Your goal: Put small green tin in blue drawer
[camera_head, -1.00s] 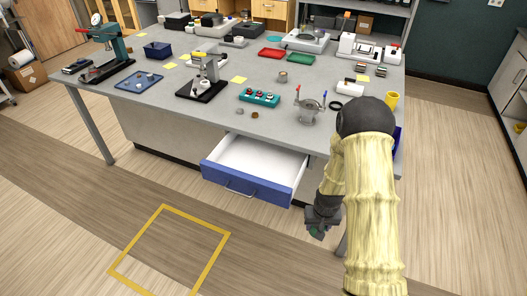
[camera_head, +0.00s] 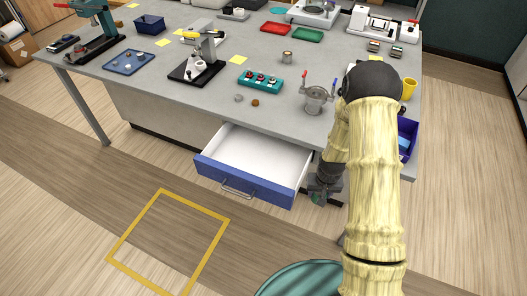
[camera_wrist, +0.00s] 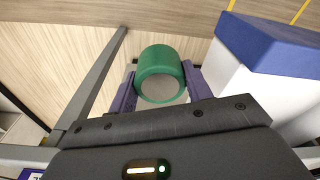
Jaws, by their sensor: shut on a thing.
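The small green tin (camera_wrist: 160,66) is held between the two fingers of my gripper (camera_wrist: 160,84), its pale round end facing the wrist camera. In the head view my gripper (camera_head: 318,196) hangs low, just right of the blue drawer (camera_head: 243,182), below the table top. Only a little green of the tin shows there. The drawer is pulled open under the table, with a blue front and a white interior that looks empty. In the wrist view the drawer's blue front (camera_wrist: 265,42) and white side are to the right of the tin, apart from it.
A table leg (camera_wrist: 92,82) stands left of the tin in the wrist view. Open floor lies in front, with a yellow outlined square (camera_head: 168,240).

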